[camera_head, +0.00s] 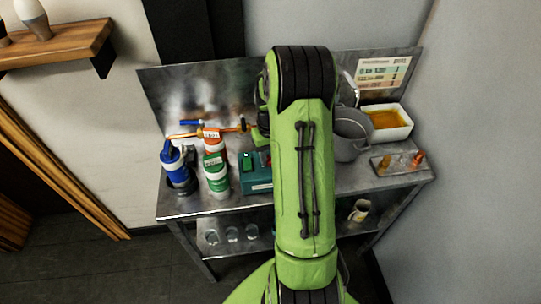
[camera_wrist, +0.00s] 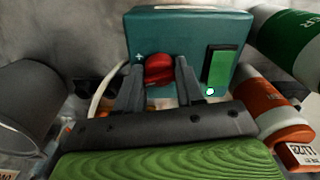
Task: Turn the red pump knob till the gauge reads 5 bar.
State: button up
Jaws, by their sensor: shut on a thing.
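The red pump knob (camera_wrist: 158,68) is on the front of a teal box, the pump (camera_wrist: 190,22), in the wrist view. The box has a green switch (camera_wrist: 218,66) and a small lit green light (camera_wrist: 210,91). My gripper (camera_wrist: 160,80) is shut on the knob, with one dark finger on each side. In the head view the pump (camera_head: 257,182) stands on the metal bench, left of my green arm. My arm hides the knob and my gripper there. I cannot make out the gauge or its reading in either view.
Green (camera_head: 216,175) and orange (camera_head: 212,143) canisters and a blue bottle (camera_head: 175,170) stand left of the pump. A grey bucket (camera_head: 349,135), a white tray (camera_head: 388,123) of orange liquid and a small rack (camera_head: 398,163) are to the right. A copper pipe (camera_head: 222,130) runs behind.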

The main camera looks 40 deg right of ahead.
jog(key=shift+m, duration=0.5)
jog(key=o, duration=1)
jog(key=shift+o, duration=0.2)
notch_tip(320, 180, up, 16)
jog(key=p, duration=0.2)
jog(key=shift+f, duration=0.1)
